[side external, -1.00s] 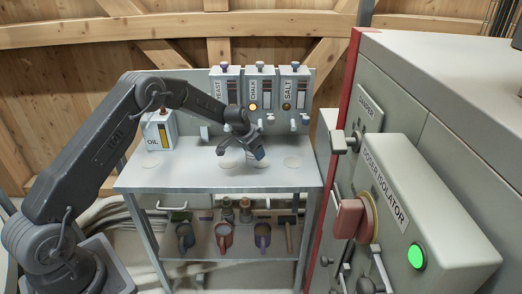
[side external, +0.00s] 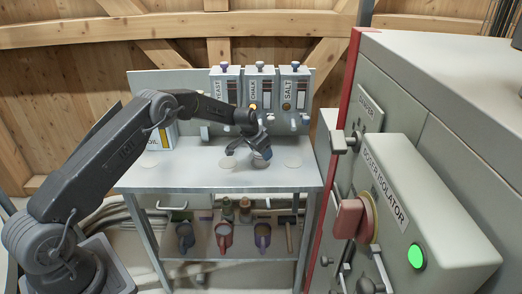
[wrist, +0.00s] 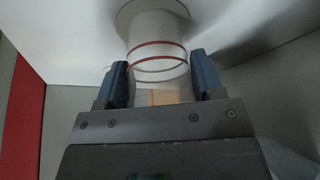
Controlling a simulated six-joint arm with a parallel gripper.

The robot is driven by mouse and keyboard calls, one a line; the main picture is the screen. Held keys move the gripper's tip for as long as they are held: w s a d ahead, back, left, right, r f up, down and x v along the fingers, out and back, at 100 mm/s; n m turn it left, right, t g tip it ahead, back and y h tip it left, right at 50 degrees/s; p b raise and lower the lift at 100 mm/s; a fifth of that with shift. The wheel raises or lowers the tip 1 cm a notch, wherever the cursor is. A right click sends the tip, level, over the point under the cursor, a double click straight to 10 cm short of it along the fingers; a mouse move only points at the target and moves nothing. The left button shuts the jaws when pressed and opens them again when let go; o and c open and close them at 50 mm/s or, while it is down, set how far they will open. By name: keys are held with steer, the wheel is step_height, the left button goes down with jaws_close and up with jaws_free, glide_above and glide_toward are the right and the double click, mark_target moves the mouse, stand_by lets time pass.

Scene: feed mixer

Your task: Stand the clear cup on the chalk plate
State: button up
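The clear cup (wrist: 158,58) has a red ring around it and shows in the wrist view between my fingers. Its far end meets a pale round plate (wrist: 124,17), which lies below the chalk dispenser (side external: 261,88) in the side view. The cup appears upright there, partly hidden by my fingers. My gripper (wrist: 160,82) is open, with one blue fingertip on each side of the cup's near end. A narrow gap shows on the right; contact on the left is unclear. In the side view my gripper (side external: 257,146) is over that plate.
Pale plates lie left (side external: 229,162) and right (side external: 293,162) of the cup. The yeast (side external: 222,89) and salt (side external: 294,89) dispensers stand behind. The oil box (side external: 160,137) is partly behind my arm. Several coloured jugs stand on the lower shelf. The bench front is clear.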

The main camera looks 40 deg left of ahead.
steer(key=o, duration=0.4)
steer(key=shift+r, duration=0.15)
steer(key=s+d+r, duration=0.3)
steer(key=s+r, duration=0.3)
steer(key=r, duration=0.5)
steer(key=s+d+r, duration=0.3)
steer(key=s+r, duration=0.3)
steer(key=r, duration=0.5)
steer(key=s+d+r, duration=0.5)
steer(key=s+r, duration=0.2)
steer(key=s, duration=0.5)
steer(key=shift+n+t, duration=0.5)
steer(key=shift+n, duration=0.2)
steer(key=s+d, duration=0.1)
steer(key=s, duration=0.5)
steer(key=s+d+f, duration=0.1)
steer(key=s+d, duration=0.1)
steer(key=s, duration=0.5)
steer(key=s+d+f, duration=0.1)
steer(key=s+d, duration=0.1)
steer(key=s, duration=0.5)
steer(key=shift+s+f, duration=0.25)
